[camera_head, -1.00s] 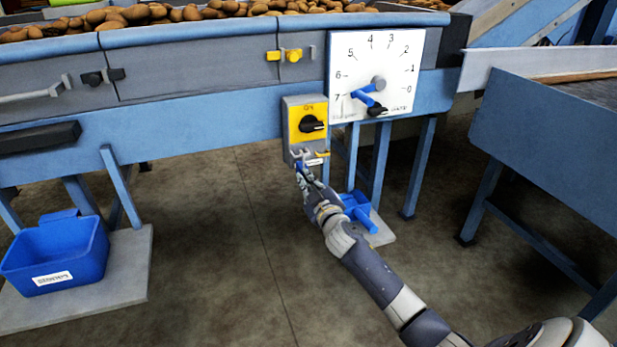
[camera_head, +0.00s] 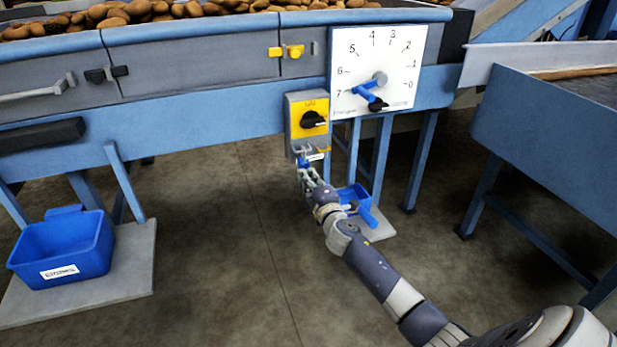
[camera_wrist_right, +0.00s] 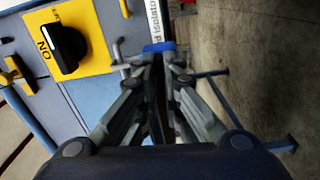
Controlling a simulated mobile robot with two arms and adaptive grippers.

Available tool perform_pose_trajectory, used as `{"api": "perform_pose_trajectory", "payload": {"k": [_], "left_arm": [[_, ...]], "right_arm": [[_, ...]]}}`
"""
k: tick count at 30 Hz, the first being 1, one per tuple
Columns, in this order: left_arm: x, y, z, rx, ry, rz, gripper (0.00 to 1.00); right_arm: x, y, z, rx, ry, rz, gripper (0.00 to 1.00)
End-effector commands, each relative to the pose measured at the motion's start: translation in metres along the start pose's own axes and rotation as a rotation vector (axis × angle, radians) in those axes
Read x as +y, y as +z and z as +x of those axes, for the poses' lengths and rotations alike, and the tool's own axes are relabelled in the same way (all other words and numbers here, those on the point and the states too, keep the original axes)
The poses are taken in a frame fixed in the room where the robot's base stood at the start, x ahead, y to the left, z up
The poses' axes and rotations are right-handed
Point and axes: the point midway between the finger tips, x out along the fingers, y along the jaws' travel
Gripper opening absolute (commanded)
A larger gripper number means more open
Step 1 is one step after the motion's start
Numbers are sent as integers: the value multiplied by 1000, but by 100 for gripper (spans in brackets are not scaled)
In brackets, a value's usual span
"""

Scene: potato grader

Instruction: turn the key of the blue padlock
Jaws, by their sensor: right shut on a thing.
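The blue padlock (camera_head: 303,162) hangs under the yellow and grey switch box (camera_head: 308,121), small and partly covered by my right gripper (camera_head: 306,172). In the right wrist view its blue body (camera_wrist_right: 158,47) shows just beyond the fingertips of my right gripper (camera_wrist_right: 163,66). A white label with partly readable text (camera_wrist_right: 155,22) is behind it. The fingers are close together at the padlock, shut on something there. The key itself is hidden between or behind the fingers. My left gripper is not in view.
The switch box carries a black rotary knob (camera_head: 312,119). A white dial panel (camera_head: 375,75) with a blue handle is up and right of it. Open floor lies to the left.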

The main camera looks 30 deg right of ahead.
Motion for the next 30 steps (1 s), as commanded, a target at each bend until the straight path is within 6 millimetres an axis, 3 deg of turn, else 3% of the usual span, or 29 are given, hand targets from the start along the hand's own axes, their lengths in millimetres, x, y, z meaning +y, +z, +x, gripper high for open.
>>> {"api": "perform_pose_trajectory", "payload": {"k": [10,24,25,27,30], "left_arm": [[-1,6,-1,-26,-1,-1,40],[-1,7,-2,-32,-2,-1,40],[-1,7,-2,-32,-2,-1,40],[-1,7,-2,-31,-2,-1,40],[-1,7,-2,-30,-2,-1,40]], "right_arm": [[-1,-1,0,1,0,-104,0],[-1,0,0,1,0,-114,0],[-1,0,0,1,0,-114,14],[-1,0,0,1,0,-114,28],[-1,0,0,1,0,-113,28]]}}
